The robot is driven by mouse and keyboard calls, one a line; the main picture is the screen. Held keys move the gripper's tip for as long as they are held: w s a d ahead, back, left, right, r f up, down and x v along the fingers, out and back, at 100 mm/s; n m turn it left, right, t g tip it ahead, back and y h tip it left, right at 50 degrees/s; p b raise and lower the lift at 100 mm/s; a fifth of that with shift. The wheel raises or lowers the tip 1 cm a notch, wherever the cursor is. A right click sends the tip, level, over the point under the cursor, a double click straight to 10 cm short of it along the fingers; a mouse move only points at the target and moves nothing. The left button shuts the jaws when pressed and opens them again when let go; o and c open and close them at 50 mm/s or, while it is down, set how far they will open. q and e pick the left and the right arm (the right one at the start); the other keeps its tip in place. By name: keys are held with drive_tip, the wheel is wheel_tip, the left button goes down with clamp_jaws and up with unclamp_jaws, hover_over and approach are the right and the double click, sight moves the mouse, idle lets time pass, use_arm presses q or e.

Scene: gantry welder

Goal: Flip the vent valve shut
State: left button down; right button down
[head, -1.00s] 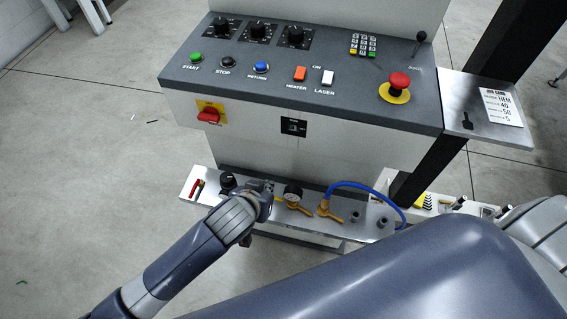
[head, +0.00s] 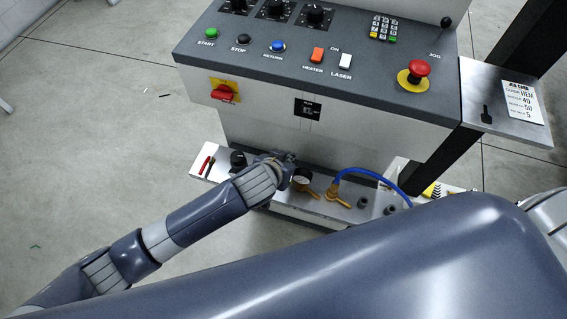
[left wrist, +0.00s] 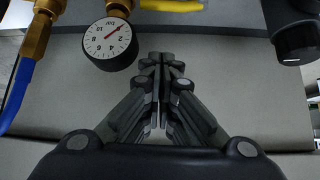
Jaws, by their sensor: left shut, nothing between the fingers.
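On the low grey panel (head: 352,214) under the console, a brass fitting with a yellow lever (head: 337,196) joins a blue hose (head: 372,174). Another yellow lever (head: 312,193) is by the round white gauge (head: 302,178). I cannot read which is the vent valve. My left gripper (head: 287,158) is beside the gauge, on its left, and hides part of the panel. In the left wrist view its fingers (left wrist: 163,62) are shut and empty. A yellow lever (left wrist: 172,5) lies just beyond the fingertips, beside the gauge (left wrist: 110,42). My right gripper is out of view.
A black knob (head: 238,160) and red-handled item (head: 207,165) are at the panel's left end. The knob also shows in the left wrist view (left wrist: 296,42). The console with red stop button (head: 418,69) overhangs above.

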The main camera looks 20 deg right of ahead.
use_arm(q)
drive_tip(key=x, duration=0.6)
drive_tip(key=shift+b, duration=0.4)
drive_tip(key=shift+s+a+f+p, duration=0.2)
drive_tip(key=shift+s+a+p, duration=0.35)
drive_tip(key=shift+s+a, duration=0.6)
drive_tip(key=shift+s+a+f, duration=0.15)
drive_tip(key=shift+s, duration=0.25)
drive_tip(key=shift+s+p, duration=0.1)
drive_tip(key=shift+p, duration=0.4)
drive_tip(key=shift+s+a+p, duration=0.1)
drive_tip(key=shift+s+p, duration=0.05)
drive_tip(key=shift+p, duration=0.3)
